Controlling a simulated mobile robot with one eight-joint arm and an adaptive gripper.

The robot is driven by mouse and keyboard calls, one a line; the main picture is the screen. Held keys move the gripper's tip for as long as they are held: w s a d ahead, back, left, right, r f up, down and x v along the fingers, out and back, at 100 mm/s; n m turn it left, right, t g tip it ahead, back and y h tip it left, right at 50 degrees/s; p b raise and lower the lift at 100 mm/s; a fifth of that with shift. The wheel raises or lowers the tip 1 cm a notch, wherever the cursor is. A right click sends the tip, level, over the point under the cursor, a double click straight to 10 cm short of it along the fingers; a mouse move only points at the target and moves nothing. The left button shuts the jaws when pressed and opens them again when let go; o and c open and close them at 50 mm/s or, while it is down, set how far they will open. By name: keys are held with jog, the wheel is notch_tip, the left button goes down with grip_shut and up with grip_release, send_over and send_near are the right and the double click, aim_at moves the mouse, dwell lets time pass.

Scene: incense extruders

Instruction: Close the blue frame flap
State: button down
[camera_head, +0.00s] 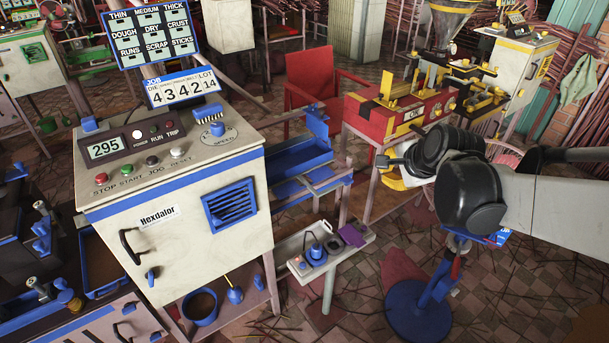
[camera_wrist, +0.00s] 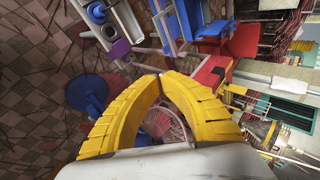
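Blue framework with a blue trough (camera_head: 300,158) stands right of the white Hexdalor machine (camera_head: 175,215). A small upright blue piece (camera_head: 316,122) rises at the trough's far end. It may be the flap, but I cannot tell for sure. Blue parts of this framework also show at the top of the wrist view (camera_wrist: 208,27). My gripper (camera_wrist: 160,74) has yellow fingers whose tips meet, with nothing seen between them. In the head view it is partly hidden by my wrist, in the air right of the blue framework and apart from it.
A red machine (camera_head: 405,118) with yellow parts stands behind my gripper, and a red chair (camera_head: 312,82) behind the trough. A small shelf (camera_head: 325,255) holds a purple item (camera_head: 352,235). A round blue stand (camera_head: 418,310) is below my arm. Sticks litter the tiled floor.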

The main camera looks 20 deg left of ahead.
jog(key=w+a+f+m+y+p, duration=0.1)
jog(key=w+a+f+m+y, duration=0.2)
jog(key=w+a+f+m, duration=0.7)
jog(key=w+a+f+m+y+b, duration=0.1)
jog(key=w+a+f+m+b, duration=0.15)
jog(key=a+f, duration=0.95)
jog(key=w+a+f+m+y+b, duration=0.1)
jog(key=w+a+f+m, duration=0.15)
jog(key=a+f, duration=0.95)
jog(key=d, duration=0.2)
jog(key=d+r+b, duration=0.1)
jog(key=shift+w+d+n+g, duration=0.3)
jog(key=shift+w+d+g, duration=0.05)
jog(key=shift+d+g, duration=0.05)
jog(key=shift+d+h, duration=0.1)
jog(key=shift+h, duration=0.2)
